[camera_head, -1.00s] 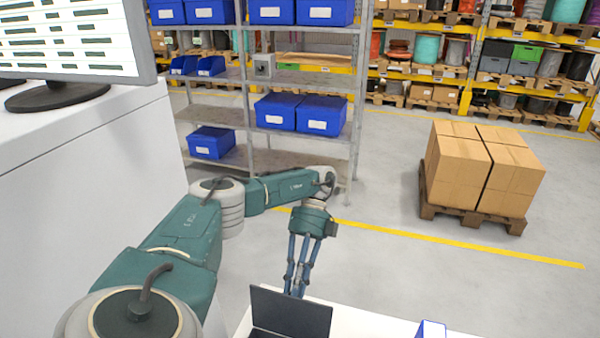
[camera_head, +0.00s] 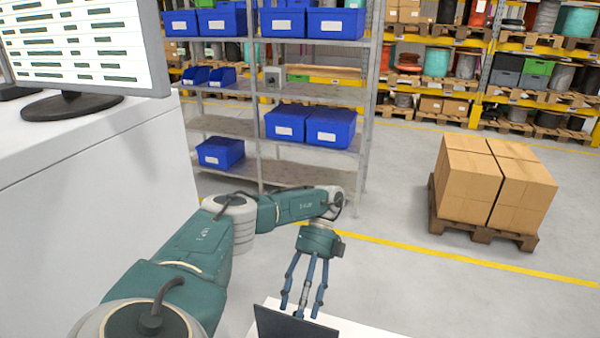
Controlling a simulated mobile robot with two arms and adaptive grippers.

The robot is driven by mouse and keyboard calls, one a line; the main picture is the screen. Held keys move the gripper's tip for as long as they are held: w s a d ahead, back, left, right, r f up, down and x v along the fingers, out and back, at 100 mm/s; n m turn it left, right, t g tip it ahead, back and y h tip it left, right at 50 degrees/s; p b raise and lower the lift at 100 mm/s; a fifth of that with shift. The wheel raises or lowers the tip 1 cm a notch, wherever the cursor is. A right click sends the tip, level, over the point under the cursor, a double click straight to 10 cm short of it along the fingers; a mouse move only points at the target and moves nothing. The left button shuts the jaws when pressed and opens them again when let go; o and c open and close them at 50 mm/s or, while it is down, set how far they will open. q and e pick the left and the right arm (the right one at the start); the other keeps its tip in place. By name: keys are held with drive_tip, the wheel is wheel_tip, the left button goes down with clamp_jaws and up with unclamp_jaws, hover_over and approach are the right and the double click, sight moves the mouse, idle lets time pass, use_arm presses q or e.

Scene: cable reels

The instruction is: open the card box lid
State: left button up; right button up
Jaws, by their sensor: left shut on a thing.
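The card box's dark lid (camera_head: 290,326) stands raised at the bottom edge of the head view. Only its upper part shows; the rest of the box is below the picture. My left gripper (camera_head: 303,308) points down just behind the lid's upper edge, with its blue-grey fingers around that edge. It is shut on the lid, though the exact contact is hard to see. My right gripper is not in view.
A white table top (camera_head: 345,328) lies under the box. A white counter with a monitor (camera_head: 90,50) is at the left. A grey shelf with blue bins (camera_head: 330,127) stands behind. Cartons on a pallet (camera_head: 495,182) are at the right, with clear floor between.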

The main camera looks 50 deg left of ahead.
use_arm(q)
drive_tip(key=shift+d+f, duration=0.15)
drive_tip(key=shift+f, duration=0.3)
wheel_tip(320, 180, up, 11)
drive_tip(key=shift+c, duration=0.5)
